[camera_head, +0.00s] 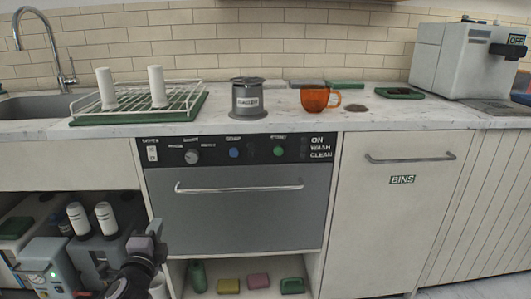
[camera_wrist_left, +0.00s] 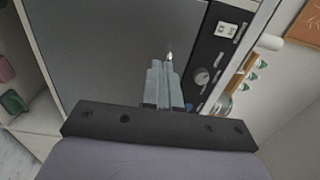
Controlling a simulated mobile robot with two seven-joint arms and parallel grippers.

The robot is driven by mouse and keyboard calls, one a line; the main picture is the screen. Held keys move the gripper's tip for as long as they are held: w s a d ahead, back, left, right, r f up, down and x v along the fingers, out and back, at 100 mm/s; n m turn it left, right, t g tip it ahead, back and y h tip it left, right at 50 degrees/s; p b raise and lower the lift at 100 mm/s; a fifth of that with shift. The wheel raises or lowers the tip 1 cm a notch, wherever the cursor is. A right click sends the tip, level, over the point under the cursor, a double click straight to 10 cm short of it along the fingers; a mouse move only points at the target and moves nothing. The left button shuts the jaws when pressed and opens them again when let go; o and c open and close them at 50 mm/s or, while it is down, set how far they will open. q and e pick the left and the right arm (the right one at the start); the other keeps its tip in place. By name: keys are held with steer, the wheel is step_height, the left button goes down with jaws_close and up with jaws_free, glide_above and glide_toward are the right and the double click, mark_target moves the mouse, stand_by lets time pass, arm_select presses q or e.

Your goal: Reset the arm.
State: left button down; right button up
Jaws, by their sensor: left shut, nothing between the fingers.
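My left arm comes in at the bottom left of the head view. My right gripper is in neither view.
The counter (camera_head: 370,118) holds a white rack (camera_head: 185,97) on a green mat, a grey canister (camera_head: 247,112), an orange cup (camera_head: 314,98) and a grey machine (camera_head: 450,58). Sponges (camera_head: 259,281) and a green bottle (camera_head: 197,277) are on the shelf below. A cabinet marked BINS (camera_head: 390,220) stands at right.

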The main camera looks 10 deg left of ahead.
arm_select(q)
steer(key=s+d+f+n+g+h, duration=0.35)
steer(key=s+d+f+n, duration=0.3)
steer(key=s+d, duration=0.5)
steer(key=s+d+f+n+g+h, duration=0.3)
steer(key=s+d+f+n+h, duration=0.3)
steer(key=s+d, duration=0.55)
steer(key=s+a+r+y+p, duration=0.1)
steer(key=a+r+p, duration=0.1)
steer(key=r+p, duration=0.5)
steer(key=s+a+r+y+p, duration=0.1)
steer(key=r+p, duration=0.6)
steer(key=p, duration=0.7)
steer(key=shift+s+a+p, duration=0.3)
steer(key=shift+s+a, duration=0.2)
steer(key=shift+a, duration=0.75)
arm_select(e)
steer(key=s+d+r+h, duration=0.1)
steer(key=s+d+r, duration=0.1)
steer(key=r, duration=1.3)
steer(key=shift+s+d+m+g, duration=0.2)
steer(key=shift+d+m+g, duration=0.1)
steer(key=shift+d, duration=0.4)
arm_select(q)
steer(key=shift+r, duration=0.1)
steer(key=shift+g, duration=0.25)
